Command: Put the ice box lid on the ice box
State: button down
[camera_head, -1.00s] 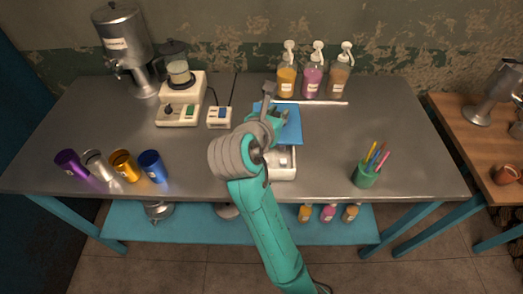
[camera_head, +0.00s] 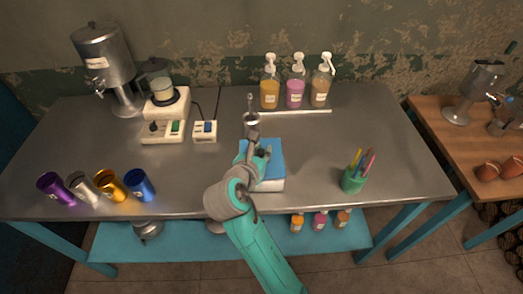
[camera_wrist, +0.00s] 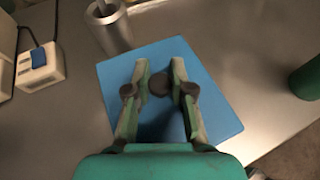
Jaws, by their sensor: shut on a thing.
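The blue square ice box lid (camera_head: 274,155) lies over the top of the white ice box (camera_head: 270,185), whose front wall shows below it. From here I cannot tell whether the lid is fully seated. In the wrist view, the lid (camera_wrist: 215,112) fills the middle and hides the box. My gripper (camera_head: 262,152) is above the lid and shut on its dark round knob (camera_wrist: 159,84). In the wrist view, my gripper's fingertips (camera_wrist: 158,66) stand on both sides of the knob.
A metal cup (camera_head: 251,129) with a tool in it stands just behind the lid. Pump bottles (camera_head: 296,92) stand at the back. A green pen cup (camera_head: 353,180) is to the right; colored cups (camera_head: 110,185) and a blender (camera_head: 165,110) are to the left.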

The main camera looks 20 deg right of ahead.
jog(key=shift+f, duration=0.6)
jog(key=c, duration=1)
grip_release()
jog(key=shift+r, duration=0.6)
jog(key=v, duration=1.2)
jog(key=shift+a, duration=0.1)
